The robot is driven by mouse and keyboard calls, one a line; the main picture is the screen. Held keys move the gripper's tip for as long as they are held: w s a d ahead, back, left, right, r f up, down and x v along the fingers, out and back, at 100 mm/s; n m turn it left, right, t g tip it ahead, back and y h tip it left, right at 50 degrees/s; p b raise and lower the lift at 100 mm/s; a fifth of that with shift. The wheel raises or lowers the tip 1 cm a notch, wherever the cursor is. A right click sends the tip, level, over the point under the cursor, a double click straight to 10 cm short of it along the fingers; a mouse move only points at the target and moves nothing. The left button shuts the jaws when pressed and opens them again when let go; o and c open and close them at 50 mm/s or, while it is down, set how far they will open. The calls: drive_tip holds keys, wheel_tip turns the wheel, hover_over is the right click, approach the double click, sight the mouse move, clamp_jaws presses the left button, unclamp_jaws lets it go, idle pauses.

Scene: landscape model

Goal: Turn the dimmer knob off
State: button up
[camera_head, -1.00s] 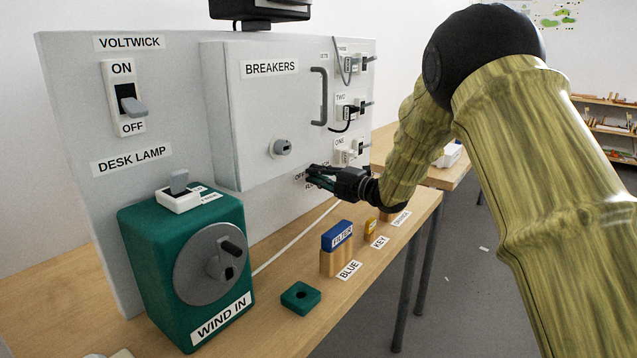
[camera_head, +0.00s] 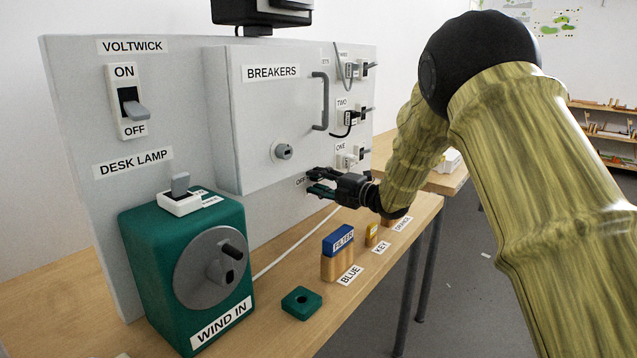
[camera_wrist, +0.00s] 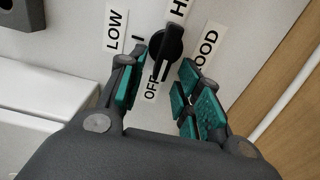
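The dimmer knob (camera_wrist: 167,52) is a round black knob with a raised bar, on the grey panel in the wrist view. Labels LOW, OFF and a partly hidden one starting with H surround it. The knob's bar slants, with its lower end near the OFF label (camera_wrist: 152,88). My gripper (camera_wrist: 158,85) is open, its teal-padded fingers on either side of the knob's lower part; I cannot tell whether they touch it. In the head view my gripper (camera_head: 318,183) is at the panel below the breaker box, and the knob is hidden behind it.
The breaker box (camera_head: 270,120) juts from the panel just above my gripper. The green WIND IN box (camera_head: 190,270) stands at the left.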

drive_tip(key=v, duration=1.2)
drive_tip(key=shift+r, duration=0.1)
